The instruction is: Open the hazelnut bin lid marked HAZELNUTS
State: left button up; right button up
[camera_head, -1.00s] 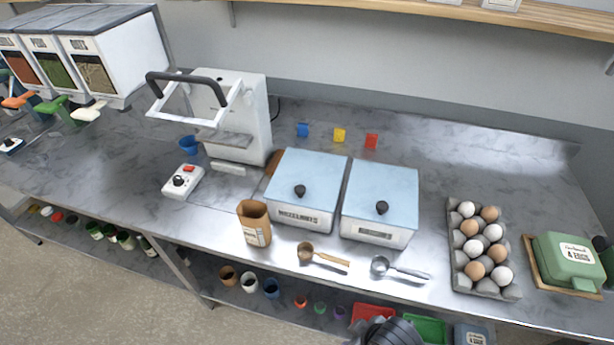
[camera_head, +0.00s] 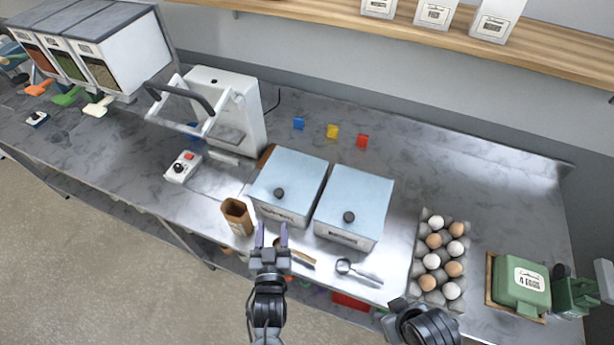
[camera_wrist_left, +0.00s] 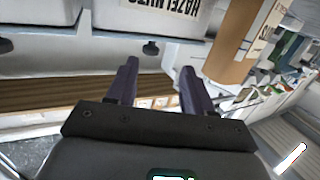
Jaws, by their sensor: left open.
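The hazelnut bin (camera_head: 281,212) is the left of two white bins on the counter. Its pale blue lid (camera_head: 300,170) is shut and has a black knob (camera_head: 279,193). The front label is too small to read in the head view, but HAZELNUTS shows on the bin front (camera_wrist_left: 135,22) in the left wrist view, partly cut off. My left gripper (camera_head: 271,232) is open and empty, in front of the bin and apart from it, with its fingers pointing toward the counter. It also shows in the left wrist view (camera_wrist_left: 158,75).
The second bin (camera_head: 345,236) stands close on the right. A brown paper container (camera_head: 237,216) stands to the left. A wooden-handled scoop (camera_head: 302,257) and a metal scoop (camera_head: 345,266) lie in front. An egg tray (camera_head: 416,270) is further right. A white press machine (camera_head: 245,110) stands behind left.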

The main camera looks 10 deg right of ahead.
aim_at(278, 196)
pick_arm(q)
jog(key=shift+m+t+h, duration=0.3)
jog(key=shift+t, duration=0.1)
jog(key=w+d, duration=0.1)
jog(key=w, duration=0.2)
jog(key=w+d+r, duration=0.1)
jog(key=w, duration=0.3)
jog(key=w+d, duration=0.1)
jog(key=w, duration=0.3)
jog(key=shift+r, duration=0.15)
jog(key=shift+c, duration=0.3)
grip_shut()
